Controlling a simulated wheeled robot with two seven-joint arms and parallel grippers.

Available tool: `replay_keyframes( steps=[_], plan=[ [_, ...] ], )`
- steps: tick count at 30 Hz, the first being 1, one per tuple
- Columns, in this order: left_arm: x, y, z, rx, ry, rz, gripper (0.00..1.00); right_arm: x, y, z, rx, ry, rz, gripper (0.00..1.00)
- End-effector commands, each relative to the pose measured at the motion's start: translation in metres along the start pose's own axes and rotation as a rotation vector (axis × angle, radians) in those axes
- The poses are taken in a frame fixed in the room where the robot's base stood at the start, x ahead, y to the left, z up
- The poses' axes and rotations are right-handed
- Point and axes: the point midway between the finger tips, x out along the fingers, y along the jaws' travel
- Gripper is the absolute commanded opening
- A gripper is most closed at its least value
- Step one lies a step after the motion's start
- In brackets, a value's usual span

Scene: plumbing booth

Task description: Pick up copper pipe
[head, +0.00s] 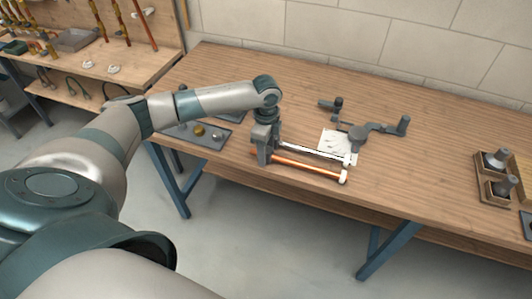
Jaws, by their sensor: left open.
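The copper pipe (312,168) is an orange tube lying near the front edge of the wooden table, with a white piece at its right end. My left gripper (263,158) points down at the left end of the pipe, and its jaws are open. It covers that end, so I cannot tell whether the fingers touch or straddle the pipe. My right gripper is not in view.
A pale rod (308,150) runs just behind the pipe. A dark grey tool (372,130) and a white sheet (335,138) lie farther back. A dark tray (218,143) with small parts is left. Wooden holders (497,187) stand at right; table between is clear.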

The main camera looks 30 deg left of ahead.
Motion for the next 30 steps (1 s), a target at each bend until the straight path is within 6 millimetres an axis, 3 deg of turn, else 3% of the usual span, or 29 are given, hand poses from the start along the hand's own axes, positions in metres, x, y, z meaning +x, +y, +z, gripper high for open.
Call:
replay_keyframes(
  steps=[11, 17, 30],
  plan=[
    [-0.0003, -0.0001, 0.0000, 0.000, 0.000, 0.000, 0.46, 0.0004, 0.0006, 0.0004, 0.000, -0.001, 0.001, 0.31],
    [-0.0004, -0.0001, 0.0000, 0.000, 0.000, 0.000, 0.00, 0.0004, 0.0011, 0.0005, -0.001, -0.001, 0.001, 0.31],
    [-0.0071, -0.0011, -0.0001, 0.000, 0.000, -0.003, 0.00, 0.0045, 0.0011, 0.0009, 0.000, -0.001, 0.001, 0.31]
  ],
)
